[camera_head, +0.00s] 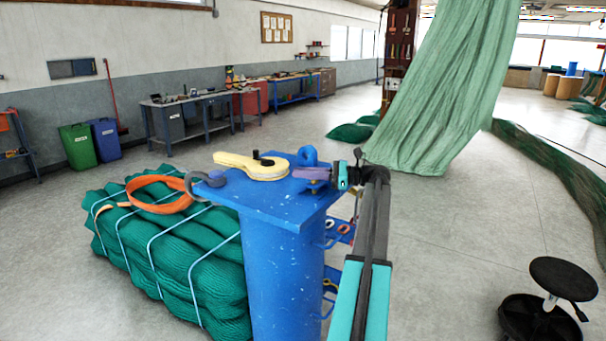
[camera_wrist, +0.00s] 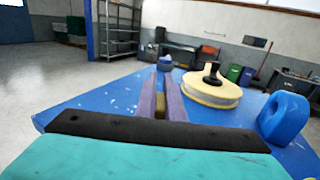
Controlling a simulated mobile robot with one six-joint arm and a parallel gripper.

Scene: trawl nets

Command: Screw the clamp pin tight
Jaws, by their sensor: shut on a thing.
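My gripper (camera_head: 299,173) reaches in from the right over the blue pedestal top (camera_head: 268,208). Its purple fingers also show in the wrist view (camera_wrist: 161,90), close together around a small brownish piece (camera_wrist: 160,118). This piece may be the clamp pin, but the fingers hide most of it and its seat cannot be made out. A cream-yellow rounded block (camera_head: 238,163) with a black upright post (camera_head: 257,156) lies flat beside the fingers. The block also shows in the wrist view (camera_wrist: 210,93), right of the fingers. A blue eye lug (camera_wrist: 285,118) stands close on the right.
A grey hook-shaped fitting (camera_head: 197,184) sits at the pedestal's left edge. A black stool (camera_head: 562,278) stands at the right. Open floor lies around.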

